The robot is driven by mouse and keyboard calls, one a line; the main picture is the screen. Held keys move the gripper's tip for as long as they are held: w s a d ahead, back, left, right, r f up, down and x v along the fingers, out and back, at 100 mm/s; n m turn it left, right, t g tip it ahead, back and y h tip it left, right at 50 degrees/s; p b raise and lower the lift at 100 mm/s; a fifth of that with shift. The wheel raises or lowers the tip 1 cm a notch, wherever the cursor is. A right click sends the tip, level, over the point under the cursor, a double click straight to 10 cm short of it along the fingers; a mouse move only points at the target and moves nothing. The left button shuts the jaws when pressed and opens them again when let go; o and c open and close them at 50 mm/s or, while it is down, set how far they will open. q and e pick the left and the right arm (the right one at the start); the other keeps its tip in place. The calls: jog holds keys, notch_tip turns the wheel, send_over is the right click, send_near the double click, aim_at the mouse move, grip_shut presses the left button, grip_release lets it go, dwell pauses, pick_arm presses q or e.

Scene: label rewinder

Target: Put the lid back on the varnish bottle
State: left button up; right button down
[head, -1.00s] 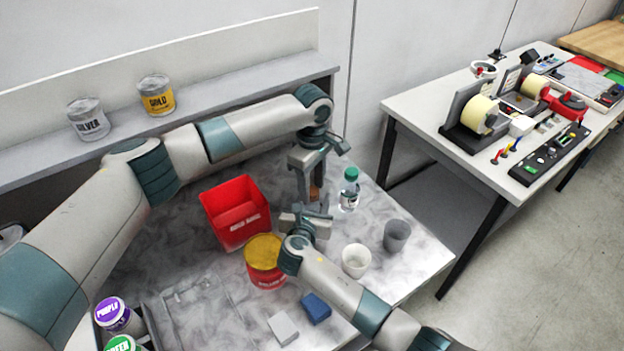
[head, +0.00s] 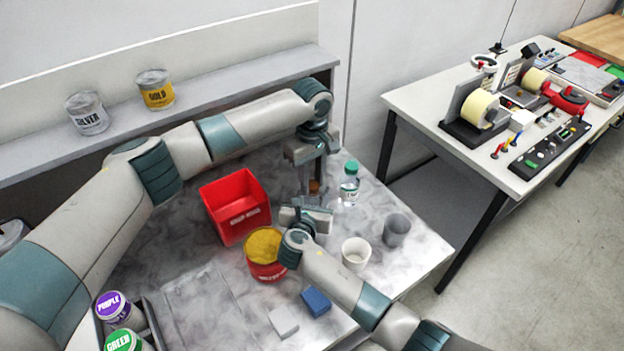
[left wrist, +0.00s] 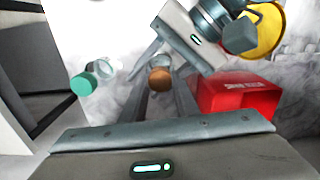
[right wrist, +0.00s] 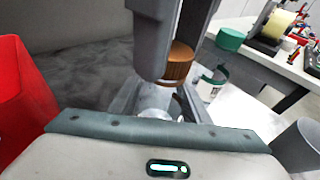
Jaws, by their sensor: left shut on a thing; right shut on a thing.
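A copper-brown lid (left wrist: 160,78) is between the fingers of my left gripper (head: 312,186), which is shut on it. The lid also shows in the right wrist view (right wrist: 178,62). My right gripper (head: 304,212) is just below and shut on a clear varnish bottle (right wrist: 155,100), mostly hidden by its fingers and housing. The lid is above the bottle's top in the right wrist view. I cannot tell whether they touch or whether the lid is straight on the neck.
A green-capped bottle (head: 349,186) stands close to the right. A red bin (head: 236,210), a red can with yellow contents (head: 265,268), a white cup (head: 356,254) and a grey cup (head: 396,230) surround the grippers. Blue (head: 316,302) and pale blocks (head: 283,321) lie in front.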

pick_arm(q)
jog(key=m, duration=0.4)
jog(key=shift+m, duration=0.3)
jog(key=m, duration=0.8)
jog(key=shift+m, duration=0.3)
jog(key=m, duration=0.8)
jog(key=shift+m, duration=0.3)
jog(key=m, duration=0.8)
jog(key=shift+m, duration=0.4)
jog(key=m, duration=0.3)
jog(key=shift+f, duration=0.1)
jog(key=o, duration=1.2)
